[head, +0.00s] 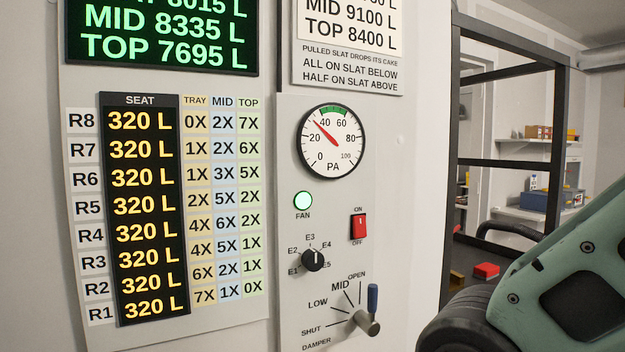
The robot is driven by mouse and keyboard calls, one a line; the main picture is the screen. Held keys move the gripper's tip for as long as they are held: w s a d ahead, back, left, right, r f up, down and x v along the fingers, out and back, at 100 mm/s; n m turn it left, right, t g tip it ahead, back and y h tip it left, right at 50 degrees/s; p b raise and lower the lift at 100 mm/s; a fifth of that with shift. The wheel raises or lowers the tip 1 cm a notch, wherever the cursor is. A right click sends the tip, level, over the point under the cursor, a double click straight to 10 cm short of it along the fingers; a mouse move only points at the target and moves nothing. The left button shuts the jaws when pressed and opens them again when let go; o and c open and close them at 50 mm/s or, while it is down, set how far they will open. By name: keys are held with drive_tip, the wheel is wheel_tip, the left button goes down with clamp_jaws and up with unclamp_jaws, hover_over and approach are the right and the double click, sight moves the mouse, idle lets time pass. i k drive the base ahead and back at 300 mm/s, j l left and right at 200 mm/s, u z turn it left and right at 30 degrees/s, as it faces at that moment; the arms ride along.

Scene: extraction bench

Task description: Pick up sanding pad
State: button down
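No sanding pad can be made out for certain in the head view. A small red block (486,270) lies on a dark surface at the right, beyond the black frame; it is too small to tell what it is. My arm, green and black, fills the lower right corner. My gripper is not in view.
A wall panel holds a pressure gauge (333,141), a lit fan lamp (303,200), a red switch (359,226), a knob (313,260) and a damper lever (368,318). A black frame (508,163) stands right; shelves with boxes (546,200) lie behind it.

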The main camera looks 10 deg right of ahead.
sight(486, 271)
drive_tip(key=l+z, duration=0.15)
drive_tip(key=z, duration=0.75)
